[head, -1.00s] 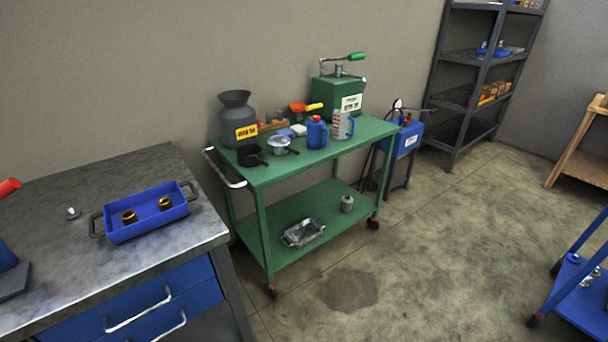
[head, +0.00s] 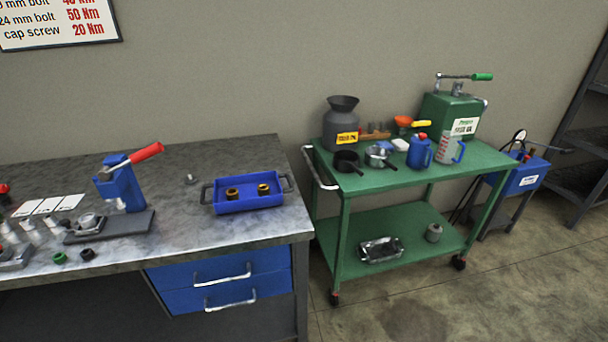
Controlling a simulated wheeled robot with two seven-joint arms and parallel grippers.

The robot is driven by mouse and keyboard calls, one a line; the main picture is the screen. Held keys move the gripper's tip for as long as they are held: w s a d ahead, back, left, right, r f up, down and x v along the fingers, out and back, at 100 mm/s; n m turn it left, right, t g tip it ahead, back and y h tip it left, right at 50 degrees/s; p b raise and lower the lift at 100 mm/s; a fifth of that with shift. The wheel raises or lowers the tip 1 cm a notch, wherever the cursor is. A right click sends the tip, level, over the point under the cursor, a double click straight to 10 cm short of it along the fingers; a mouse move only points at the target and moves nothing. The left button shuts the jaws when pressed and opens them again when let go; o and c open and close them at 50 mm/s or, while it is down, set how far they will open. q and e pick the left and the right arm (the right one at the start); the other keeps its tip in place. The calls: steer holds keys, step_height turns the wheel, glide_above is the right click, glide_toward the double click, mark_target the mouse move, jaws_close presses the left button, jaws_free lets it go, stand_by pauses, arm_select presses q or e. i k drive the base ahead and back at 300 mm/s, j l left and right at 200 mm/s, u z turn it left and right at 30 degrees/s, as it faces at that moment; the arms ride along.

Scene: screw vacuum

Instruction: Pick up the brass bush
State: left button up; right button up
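Two brass-coloured rings, which look like bushes, sit in a blue tray (head: 248,206) with dark handles on the grey workbench. One brass bush (head: 232,194) is on the left in the tray, the other brass bush (head: 264,190) on the right. I cannot tell from here whether they differ. Neither of my grippers shows in the head view.
The metal workbench (head: 170,232) holds a blue press with a red lever (head: 124,184), a small metal part (head: 191,179), and dark and green rings at the front left. A green cart (head: 480,162) with cans and pans stands to the right. Floor (head: 400,318) is clear in front of the cart.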

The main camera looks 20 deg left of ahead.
mark_target(263, 189)
steer(key=u, duration=1.6)
steer(key=j, duration=0.15)
steer(key=i+j+z, duration=0.15)
steer(key=j+z, duration=0.2)
steer(key=z, duration=0.15)
steer(key=j+z, duration=0.45)
steer(key=i+j+z, duration=0.1)
steer(key=j+z, duration=0.2)
steer(key=z, duration=0.2)
